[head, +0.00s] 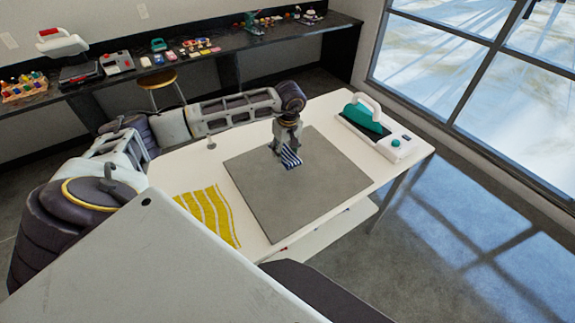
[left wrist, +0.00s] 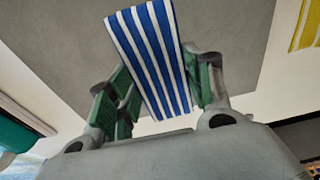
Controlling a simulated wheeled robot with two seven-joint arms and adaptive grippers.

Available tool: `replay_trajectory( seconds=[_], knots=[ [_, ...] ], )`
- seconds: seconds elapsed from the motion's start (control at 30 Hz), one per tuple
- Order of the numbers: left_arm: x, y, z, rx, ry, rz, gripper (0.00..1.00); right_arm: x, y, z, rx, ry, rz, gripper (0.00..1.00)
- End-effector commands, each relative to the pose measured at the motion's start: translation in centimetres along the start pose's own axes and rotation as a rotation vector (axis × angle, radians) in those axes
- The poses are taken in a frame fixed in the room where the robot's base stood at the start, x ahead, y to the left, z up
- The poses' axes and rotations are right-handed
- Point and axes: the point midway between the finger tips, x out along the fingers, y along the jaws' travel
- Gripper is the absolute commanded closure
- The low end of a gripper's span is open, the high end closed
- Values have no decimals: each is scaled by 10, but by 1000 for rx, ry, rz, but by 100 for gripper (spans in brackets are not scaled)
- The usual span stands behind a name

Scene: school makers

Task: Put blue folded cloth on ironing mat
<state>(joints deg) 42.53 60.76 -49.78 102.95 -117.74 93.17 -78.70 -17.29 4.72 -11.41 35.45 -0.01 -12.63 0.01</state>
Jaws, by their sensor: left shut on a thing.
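The blue folded cloth (head: 291,158), with white stripes, is gripped by my left gripper (head: 286,149) over the far middle part of the grey ironing mat (head: 300,195). The left wrist view shows the striped cloth (left wrist: 150,58) between the green-padded fingers of my left gripper (left wrist: 158,85), with the mat (left wrist: 60,40) beyond it. I cannot tell whether the cloth touches the mat. My right gripper is not in view.
The mat lies on a white table (head: 175,165). A yellow striped cloth (head: 210,215) lies at the left of the mat. A teal and white iron (head: 366,116) stands on its base at the table's far right. A stool (head: 160,80) and a dark counter (head: 230,45) with several items are behind.

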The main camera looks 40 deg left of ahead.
Motion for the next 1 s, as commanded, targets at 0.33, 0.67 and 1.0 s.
replay_trajectory(
  seconds=[0.33, 0.67, 1.0],
  knots=[
    [35, 0, 4, 0, 0, 0, 63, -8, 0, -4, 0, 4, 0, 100],
    [36, 0, 4, 0, 0, 0, 63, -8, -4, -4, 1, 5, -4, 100],
    [64, 0, 8, -1, -1, -2, 63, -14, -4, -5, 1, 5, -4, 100]
  ],
)
